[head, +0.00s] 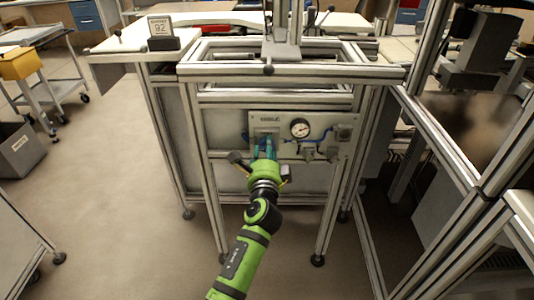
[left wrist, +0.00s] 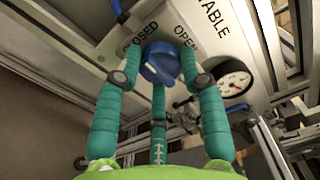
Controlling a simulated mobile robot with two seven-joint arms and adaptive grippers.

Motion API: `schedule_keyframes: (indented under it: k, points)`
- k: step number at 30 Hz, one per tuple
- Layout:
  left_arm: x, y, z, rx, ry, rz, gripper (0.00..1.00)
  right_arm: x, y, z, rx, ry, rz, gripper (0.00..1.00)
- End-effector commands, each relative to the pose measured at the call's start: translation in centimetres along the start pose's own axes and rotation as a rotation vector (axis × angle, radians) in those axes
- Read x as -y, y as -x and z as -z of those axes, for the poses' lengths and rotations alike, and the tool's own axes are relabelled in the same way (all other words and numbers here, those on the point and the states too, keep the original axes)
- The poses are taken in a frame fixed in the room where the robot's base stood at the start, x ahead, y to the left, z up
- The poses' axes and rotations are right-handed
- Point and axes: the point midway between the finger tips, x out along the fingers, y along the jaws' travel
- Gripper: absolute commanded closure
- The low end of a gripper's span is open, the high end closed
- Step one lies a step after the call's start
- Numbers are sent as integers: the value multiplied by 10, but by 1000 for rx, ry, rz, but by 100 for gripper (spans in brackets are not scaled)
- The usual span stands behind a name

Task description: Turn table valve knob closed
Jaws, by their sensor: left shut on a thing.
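The blue valve knob (left wrist: 160,63) sits on a pale panel, below the words CLOSED on the left and OPEN on the right. Part of the word TABLE shows higher up. My left gripper (head: 265,148) reaches the left part of the panel (head: 335,119) in the head view, where it hides most of the knob. In the left wrist view its teal fingers are closed around the knob, two at the sides and one below. I cannot tell clearly which label the knob points to. My right gripper is not in view.
A round pressure gauge (head: 300,128) and blue tubing (head: 322,138) are just right of the knob. The panel is mounted on an aluminium frame (head: 290,73). A sign reading 92 (head: 161,29) stands on a white tabletop at the upper left.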

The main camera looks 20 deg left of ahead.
Motion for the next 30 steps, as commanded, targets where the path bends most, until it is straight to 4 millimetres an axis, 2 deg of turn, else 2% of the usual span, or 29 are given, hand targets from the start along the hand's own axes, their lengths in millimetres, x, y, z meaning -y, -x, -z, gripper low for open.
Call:
schedule_keyframes:
  k: [1,12,19,20,21,30]
  points:
    - [4,-2,-7,14,12,9,92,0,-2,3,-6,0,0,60]
    - [5,-2,-7,15,48,9,92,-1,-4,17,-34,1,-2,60]
    - [5,-2,-8,15,46,9,92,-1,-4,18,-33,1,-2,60]
    - [5,-2,-8,15,46,9,52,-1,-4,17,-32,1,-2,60]
    - [5,-2,-7,15,45,9,36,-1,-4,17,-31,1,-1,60]
    - [2,-1,-3,7,46,3,36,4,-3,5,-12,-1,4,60]
